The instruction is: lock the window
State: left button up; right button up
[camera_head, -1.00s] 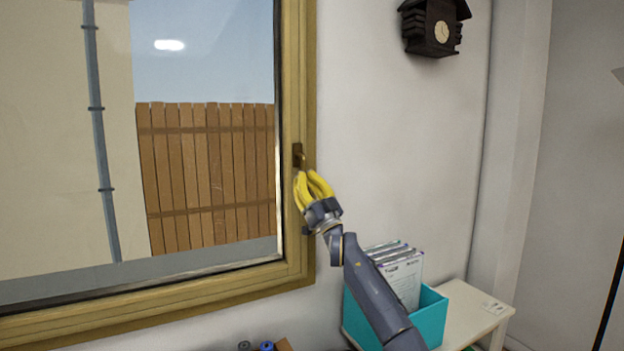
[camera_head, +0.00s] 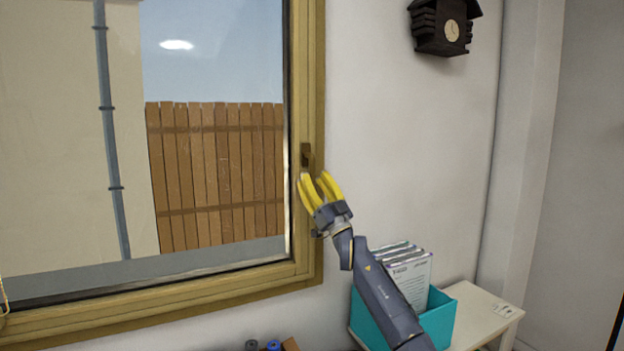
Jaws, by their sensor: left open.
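The window (camera_head: 313,240) has a yellow-brown wooden frame and fills the left of the head view; it looks closed. Its small dark brown handle (camera_head: 306,154) sits on the right side of the frame and appears roughly vertical. I cannot tell the gap in depth between the fingers and the handle.
A dark cuckoo clock (camera_head: 441,30) hangs on the wall. The wall right of the handle is clear.

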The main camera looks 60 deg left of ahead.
pick_arm(q)
jog(key=s+v, duration=0.1)
jog(key=v, duration=1)
jog(key=shift+w, duration=0.5)
jog(key=shift+w, duration=0.1)
